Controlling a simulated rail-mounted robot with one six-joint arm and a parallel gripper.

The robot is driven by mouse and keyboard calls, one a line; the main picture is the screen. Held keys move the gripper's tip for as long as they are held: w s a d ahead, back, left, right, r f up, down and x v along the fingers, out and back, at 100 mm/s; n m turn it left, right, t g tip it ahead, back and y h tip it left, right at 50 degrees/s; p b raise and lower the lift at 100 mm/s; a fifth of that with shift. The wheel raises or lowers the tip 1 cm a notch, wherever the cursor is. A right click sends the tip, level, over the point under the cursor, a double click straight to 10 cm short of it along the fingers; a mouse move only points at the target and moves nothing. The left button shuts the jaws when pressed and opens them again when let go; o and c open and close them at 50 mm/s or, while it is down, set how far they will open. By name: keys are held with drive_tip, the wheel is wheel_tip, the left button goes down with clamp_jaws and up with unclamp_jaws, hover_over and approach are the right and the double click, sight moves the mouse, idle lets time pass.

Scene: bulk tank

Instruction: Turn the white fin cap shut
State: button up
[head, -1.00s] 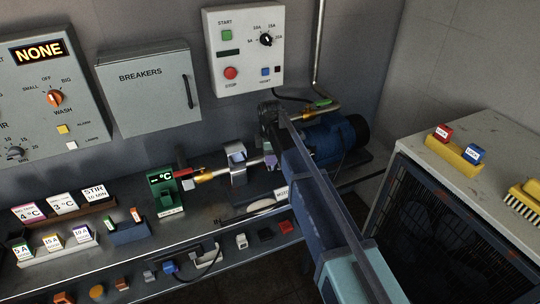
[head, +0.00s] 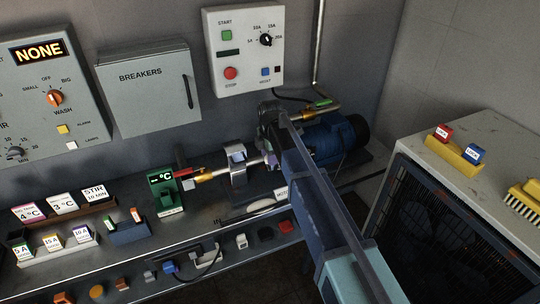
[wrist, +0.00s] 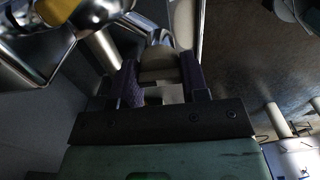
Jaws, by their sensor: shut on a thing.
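In the wrist view my gripper (wrist: 160,78) has its two purple fingers closed on a pale, cream-white piece, the white fin cap (wrist: 158,66). Part of the cap is hidden by the fingers and the dark gripper body. In the head view my gripper (head: 271,159) is at the pipework in front of the blue motor, just right of a silver fitting (head: 236,164). My arm covers much of that spot, and I cannot make out the cap clearly there. The cap's exact turn angle cannot be told.
A brass fitting and a green °C display (head: 163,180) stand left of the silver fitting. The blue motor (head: 340,138) is close behind my arm. A grey control box (head: 243,50) hangs above. Racks of labelled tiles stand at the left of the bench. A grey cabinet (head: 480,140) is at the right.

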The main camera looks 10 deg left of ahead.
drive_tip(key=o, duration=0.9)
drive_tip(key=shift+r, duration=0.1)
wheel_tip(320, 180, up, 10)
drive_tip(key=p, duration=1)
drive_tip(key=shift+r+p, duration=0.25)
drive_tip(key=shift+p, duration=0.15)
